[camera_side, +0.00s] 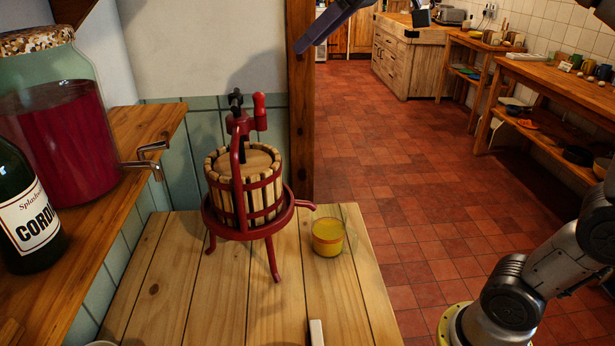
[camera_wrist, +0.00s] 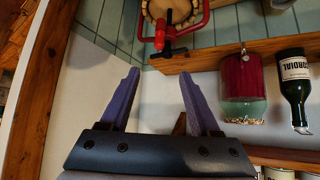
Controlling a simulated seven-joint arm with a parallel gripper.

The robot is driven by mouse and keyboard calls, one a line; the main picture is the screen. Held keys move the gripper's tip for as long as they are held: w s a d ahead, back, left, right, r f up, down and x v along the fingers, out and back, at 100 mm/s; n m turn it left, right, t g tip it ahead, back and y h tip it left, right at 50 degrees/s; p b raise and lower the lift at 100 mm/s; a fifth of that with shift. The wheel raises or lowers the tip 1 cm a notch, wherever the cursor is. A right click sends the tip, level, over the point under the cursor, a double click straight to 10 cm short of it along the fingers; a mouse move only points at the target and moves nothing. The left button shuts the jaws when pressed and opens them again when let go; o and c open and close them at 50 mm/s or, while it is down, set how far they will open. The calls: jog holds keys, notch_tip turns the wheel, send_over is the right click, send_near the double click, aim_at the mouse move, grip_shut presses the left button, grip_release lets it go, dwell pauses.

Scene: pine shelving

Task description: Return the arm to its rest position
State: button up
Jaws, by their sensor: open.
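My gripper (camera_wrist: 158,74) is open and empty in the wrist view, with its two purple fingers spread apart and only air and a pale wall between and behind them. In the side view only a purple finger (camera_side: 328,24) enters at the top edge, in front of the wooden post, high above the pine worktop (camera_side: 180,285). The rest of the hand is cut off there. Part of my arm (camera_side: 545,275) shows at the lower right, by its yellow base ring.
A red-framed wooden press (camera_side: 243,185) stands on the worktop, its spout beside a cup of yellow liquid (camera_side: 328,237). A wooden shelf (camera_side: 135,150) at left holds a jar of red liquid (camera_side: 62,135) and a dark bottle (camera_side: 25,210). The tiled floor (camera_side: 420,170) is open.

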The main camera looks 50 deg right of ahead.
jog(key=s+d+f+m+g+h, duration=0.2)
jog(key=s+f+g, duration=0.1)
jog(key=s+f, duration=1.9)
notch_tip(320, 180, down, 3)
jog(key=shift+r+m, duration=0.1)
jog(key=shift+m, duration=0.3)
jog(key=shift+d, duration=0.1)
